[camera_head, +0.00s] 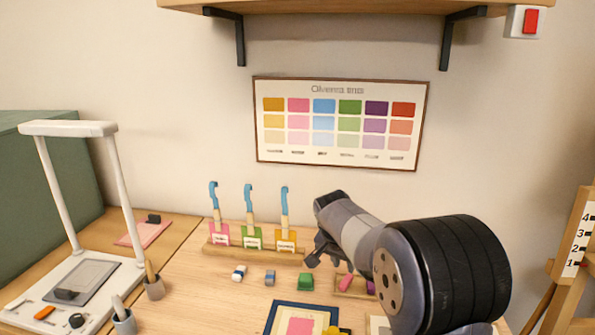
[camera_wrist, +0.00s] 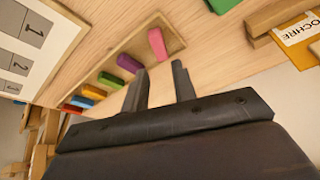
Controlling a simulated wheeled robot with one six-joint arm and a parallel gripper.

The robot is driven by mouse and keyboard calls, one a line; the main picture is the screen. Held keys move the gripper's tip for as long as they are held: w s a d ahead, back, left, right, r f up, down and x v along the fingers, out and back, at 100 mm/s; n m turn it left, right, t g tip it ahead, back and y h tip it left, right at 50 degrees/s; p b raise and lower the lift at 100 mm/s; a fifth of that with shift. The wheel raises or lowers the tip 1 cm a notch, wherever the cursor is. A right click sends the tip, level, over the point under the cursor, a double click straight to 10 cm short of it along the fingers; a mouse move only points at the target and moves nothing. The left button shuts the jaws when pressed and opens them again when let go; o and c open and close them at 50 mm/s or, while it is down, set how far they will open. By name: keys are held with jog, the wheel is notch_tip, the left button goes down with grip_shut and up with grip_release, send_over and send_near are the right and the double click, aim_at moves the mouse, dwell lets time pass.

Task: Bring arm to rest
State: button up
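My arm reaches in from the lower right of the head view, over the table (camera_head: 215,290). My gripper (camera_head: 317,257) hangs above the tabletop near the color stick tray (camera_head: 340,291). In the wrist view my gripper (camera_wrist: 160,72) shows two dark fingers apart, with nothing between them. A pink stick (camera_wrist: 157,43) stands in the tray just beyond the fingertips, apart from them as far as I can tell. A purple stick (camera_wrist: 129,63) and several other colored sticks lie along the same tray. My arm hides part of the tray in the head view.
A rack (camera_head: 255,255) of three blue-handled tools stands behind the gripper. A white lamp stand (camera_head: 110,190) stands left. A color chart (camera_head: 340,123) hangs behind, below a shelf (camera_head: 340,5).

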aim_at(347, 279)
jog(key=x, duration=0.7)
jog(key=shift+w+d+f, duration=0.1)
jog(key=shift+f, duration=0.3)
jog(key=shift+r, duration=2.3)
